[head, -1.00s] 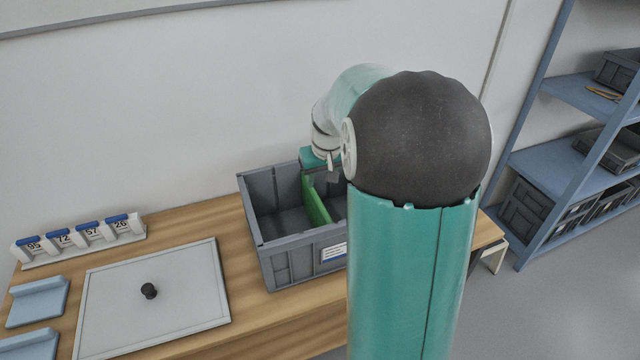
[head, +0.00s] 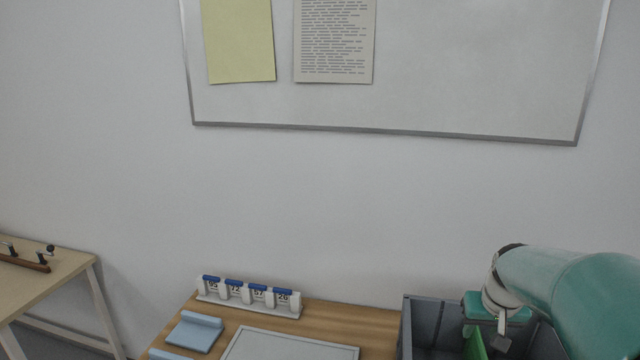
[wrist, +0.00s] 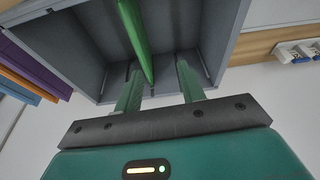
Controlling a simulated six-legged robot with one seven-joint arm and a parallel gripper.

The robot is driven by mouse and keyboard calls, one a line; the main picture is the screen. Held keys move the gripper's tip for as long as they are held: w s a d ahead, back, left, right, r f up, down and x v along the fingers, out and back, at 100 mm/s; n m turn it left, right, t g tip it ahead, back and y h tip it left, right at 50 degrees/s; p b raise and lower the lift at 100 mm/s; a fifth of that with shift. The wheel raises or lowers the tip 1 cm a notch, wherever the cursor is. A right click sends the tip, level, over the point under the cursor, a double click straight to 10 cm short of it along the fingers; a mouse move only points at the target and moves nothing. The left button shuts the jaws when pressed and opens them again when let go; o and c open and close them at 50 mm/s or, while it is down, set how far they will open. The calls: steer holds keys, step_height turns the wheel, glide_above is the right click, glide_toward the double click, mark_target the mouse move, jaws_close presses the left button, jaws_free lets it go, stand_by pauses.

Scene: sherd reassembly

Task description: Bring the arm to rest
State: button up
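My gripper (wrist: 158,82) shows in the wrist view with its two green fingers apart and nothing held between them. It is over the grey crate (wrist: 208,20), which has a green divider (wrist: 132,38) standing inside. In the head view my gripper (head: 501,338) is at the lower right, above the crate (head: 421,325). The divider (head: 476,346) is partly cut off by the frame's bottom edge. My arm bends down to the crate from the right. The fingertips are hidden in the head view.
A wooden table (head: 345,317) carries a row of numbered blocks (head: 248,297), a pale board (head: 290,347) and light blue rests (head: 195,331). Another table (head: 50,278) stands at the left. A whiteboard (head: 440,70) hangs on the wall; the space before it is clear.

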steer(key=s+a+r+n+t, duration=0.1)
steer(key=s+a+r, duration=0.2)
steer(key=s+a, duration=0.6)
steer(key=s+a+r+n+t, duration=0.1)
steer(key=s+a+r, duration=0.2)
steer(key=s+a, duration=0.6)
steer(key=shift+s+a+y, duration=0.15)
steer(key=shift+a+y, duration=0.25)
